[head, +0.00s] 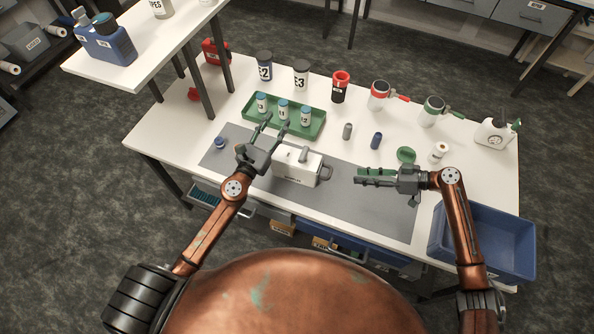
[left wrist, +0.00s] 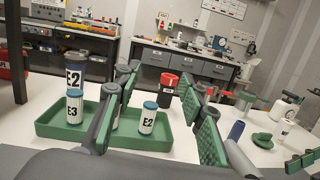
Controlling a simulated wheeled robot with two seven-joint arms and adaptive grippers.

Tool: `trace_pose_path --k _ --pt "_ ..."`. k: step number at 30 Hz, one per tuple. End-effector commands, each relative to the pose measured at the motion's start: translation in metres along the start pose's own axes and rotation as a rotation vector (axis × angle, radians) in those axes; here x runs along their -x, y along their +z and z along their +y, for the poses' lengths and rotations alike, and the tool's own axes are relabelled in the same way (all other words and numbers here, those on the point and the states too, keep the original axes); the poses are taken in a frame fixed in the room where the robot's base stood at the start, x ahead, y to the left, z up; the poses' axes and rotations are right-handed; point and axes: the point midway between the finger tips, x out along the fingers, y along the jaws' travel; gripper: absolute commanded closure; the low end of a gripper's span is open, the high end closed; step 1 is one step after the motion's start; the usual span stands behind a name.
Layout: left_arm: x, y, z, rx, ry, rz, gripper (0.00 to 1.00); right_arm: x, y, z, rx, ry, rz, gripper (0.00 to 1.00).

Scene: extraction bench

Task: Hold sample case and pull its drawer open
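The sample case (head: 290,168) is a white box on the grey mat, with a grey knob on top and a grey loop handle (head: 327,174) on its right end. My left gripper (head: 270,127) is open and empty, its fingers spread beyond the case's left end and pointing toward the green tray; its spread fingers also show in the left wrist view (left wrist: 165,85). The case is not seen in that view. My right gripper (head: 360,175) points left toward the handle, with a gap between; its finger opening is unclear. The drawer appears closed, its seam too small to see.
The green tray (head: 252,112) with labelled vials stands just behind my left gripper. A blue bin (head: 485,240) is at right. The mat's right front is clear.

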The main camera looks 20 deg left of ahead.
Motion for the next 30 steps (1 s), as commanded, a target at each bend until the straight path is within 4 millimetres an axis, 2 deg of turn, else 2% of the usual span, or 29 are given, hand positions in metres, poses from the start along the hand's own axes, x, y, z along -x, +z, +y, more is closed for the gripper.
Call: trace_pose_path --k 3,7,9,15,21,26,30 --pt "-0.007 0.024 -0.034 -0.046 -0.022 -0.050 0.63 0.000 0.000 0.000 0.000 0.000 0.000 0.71" --pt "-0.003 0.037 -0.070 -0.097 -0.029 -0.084 0.63 0.000 0.000 0.000 0.000 0.000 0.000 0.71" --pt "0.011 0.026 -0.085 -0.113 -0.012 -0.063 0.63 0.000 0.000 0.000 0.000 0.000 0.000 0.71" --pt "0.054 -0.015 -0.106 -0.134 0.044 0.028 0.63 0.000 0.000 0.000 0.000 0.000 0.000 0.71" --pt "0.091 -0.042 -0.122 -0.153 0.094 0.109 0.63 0.000 0.000 0.000 0.000 0.000 0.000 0.71" --pt "0.099 -0.049 -0.127 -0.163 0.110 0.134 0.63 0.000 0.000 0.000 0.000 0.000 0.000 0.71" --pt "0.086 -0.051 -0.125 -0.165 0.111 0.135 0.63 0.000 0.000 0.000 0.000 0.000 0.000 0.71"
